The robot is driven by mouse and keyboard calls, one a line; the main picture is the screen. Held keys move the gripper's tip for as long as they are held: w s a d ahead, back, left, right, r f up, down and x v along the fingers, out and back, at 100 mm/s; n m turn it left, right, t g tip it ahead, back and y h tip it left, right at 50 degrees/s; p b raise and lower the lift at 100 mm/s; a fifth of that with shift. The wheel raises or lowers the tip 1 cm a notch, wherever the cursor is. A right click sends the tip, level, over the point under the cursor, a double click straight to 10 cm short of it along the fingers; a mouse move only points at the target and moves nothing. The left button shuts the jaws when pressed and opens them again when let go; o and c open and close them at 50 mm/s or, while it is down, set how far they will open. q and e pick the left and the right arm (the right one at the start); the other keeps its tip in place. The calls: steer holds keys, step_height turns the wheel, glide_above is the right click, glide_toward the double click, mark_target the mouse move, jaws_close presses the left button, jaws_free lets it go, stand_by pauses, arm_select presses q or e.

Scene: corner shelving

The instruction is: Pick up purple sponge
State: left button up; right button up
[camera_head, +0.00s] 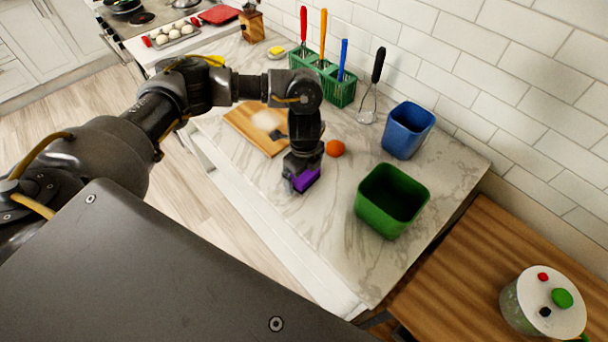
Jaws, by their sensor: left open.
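The purple sponge (307,180) lies on the marble counter, left of the green bin. My left gripper (301,183) is directly above it, pointing down, and hides part of the sponge. The gripper is open, with its fingers down at the sponge; whether they touch it cannot be told. My right gripper is not in view.
An orange (335,148) is just beyond the gripper. A green bin (391,201) and a blue bin (408,130) stand to the right. A cutting board (241,126) lies to the left. Green holders (341,92) with utensils stand by the wall. The counter's front is clear.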

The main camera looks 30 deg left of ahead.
arm_select(q)
steer(key=shift+c, duration=0.3)
steer(key=c, duration=0.9)
steer(key=shift+c, duration=0.2)
steer(key=shift+r, duration=0.1)
steer(key=shift+r, duration=0.25)
step_height(320, 180, up, 2)
steer(key=shift+w+r+b, duration=0.1)
steer(key=shift+b, duration=0.4)
steer(key=s+a+r, duration=0.1)
steer(key=r, duration=0.1)
steer(key=s+a+r, duration=0.1)
steer(key=r, duration=0.1)
steer(key=s+a+r, duration=0.1)
steer(key=shift+s+a+r+b, duration=0.1)
steer(key=shift+s+r+b, duration=0.25)
steer(key=shift+r, duration=0.05)
steer(key=s+a+r+b, duration=0.2)
steer(key=s+a+r, duration=0.2)
steer(key=s+a, duration=0.2)
steer(key=shift+s, duration=0.6)
